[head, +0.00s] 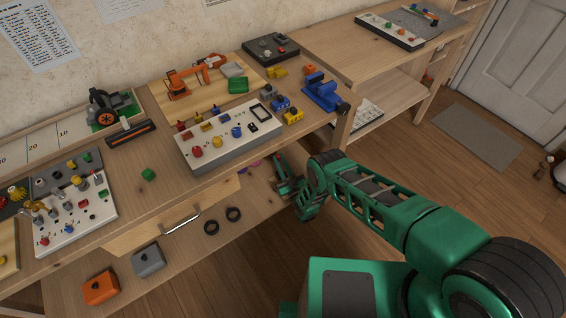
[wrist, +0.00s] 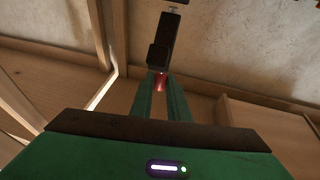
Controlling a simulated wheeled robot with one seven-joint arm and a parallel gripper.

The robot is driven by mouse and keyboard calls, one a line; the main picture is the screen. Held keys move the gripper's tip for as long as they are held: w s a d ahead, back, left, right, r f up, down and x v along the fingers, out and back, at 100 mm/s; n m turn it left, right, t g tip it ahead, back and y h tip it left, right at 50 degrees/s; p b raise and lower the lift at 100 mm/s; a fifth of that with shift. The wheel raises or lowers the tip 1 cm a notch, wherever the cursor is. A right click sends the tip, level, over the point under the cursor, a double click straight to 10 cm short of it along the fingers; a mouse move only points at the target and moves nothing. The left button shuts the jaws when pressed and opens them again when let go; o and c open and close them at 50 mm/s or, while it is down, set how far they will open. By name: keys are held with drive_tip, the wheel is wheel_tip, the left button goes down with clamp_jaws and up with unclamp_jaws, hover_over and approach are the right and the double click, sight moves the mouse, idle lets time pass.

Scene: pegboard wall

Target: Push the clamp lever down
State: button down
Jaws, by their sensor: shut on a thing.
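In the head view my gripper (head: 283,172) is at the front edge of the workbench, by the open space under its right part. In the wrist view its two green fingers (wrist: 161,98) are close together with a small red piece (wrist: 161,82) between them. A dark, blocky part (wrist: 159,56) rises just beyond the red piece. I cannot tell for sure whether the red and dark parts belong to the clamp and its lever. In the head view the gripper's tips are small and dark, and what they hold is not clear.
A white panel with coloured knobs (head: 226,148) and a blue vise (head: 321,94) stand on the bench above my gripper. An orange jointed device (head: 186,82) is farther back. Open floor is at right.

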drive_tip(key=shift+s+d+f+t, duration=0.15)
drive_tip(key=shift+s+d+t, duration=0.35)
drive_tip(key=shift+t, duration=0.1)
drive_tip(key=c, duration=1.7)
unclamp_jaws()
drive_tip(key=shift+d, duration=0.1)
